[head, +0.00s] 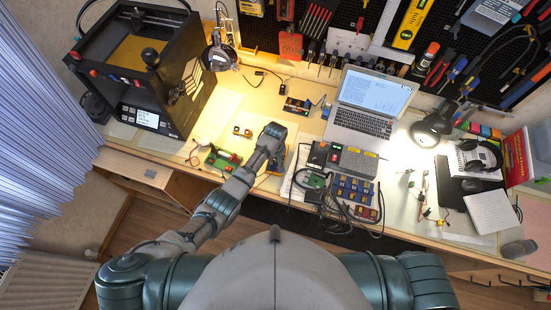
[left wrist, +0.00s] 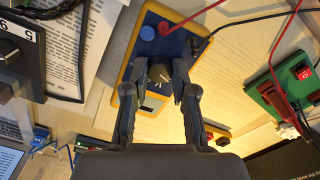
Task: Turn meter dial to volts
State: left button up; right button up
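The meter (left wrist: 133,100), dark blue with a yellow-orange edge, lies under my left gripper (left wrist: 159,75) in the left wrist view. The fingers are apart, one on each side of the dial, with a small gap seeming to show; contact is hard to tell. In the head view my left gripper (head: 274,131) hides most of the meter. My right gripper is out of view; only the upper part of that arm shows.
Black and red leads run from the meter's sockets. A green board (left wrist: 288,94) with a red switch lies beside it; it also shows in the head view (head: 223,160). A power unit (head: 340,158) with cables and a laptop (head: 369,105) stand to the right, a 3D printer (head: 150,75) to the left.

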pick_arm(q)
jog(key=shift+d, duration=0.2)
grip_shut()
jog(key=shift+a+m+p, duration=0.1)
jog(key=shift+m+p, duration=0.2)
jog(key=shift+m, duration=0.1)
jog(key=m+p, duration=0.1)
jog(key=m, duration=0.1)
jog(key=shift+r+m, duration=0.1)
jog(key=shift+m, duration=0.2)
jog(key=shift+m+p, duration=0.65)
jog(key=shift+m, duration=0.55)
jog(key=shift+m+p, duration=0.35)
jog(key=shift+m, duration=1.05)
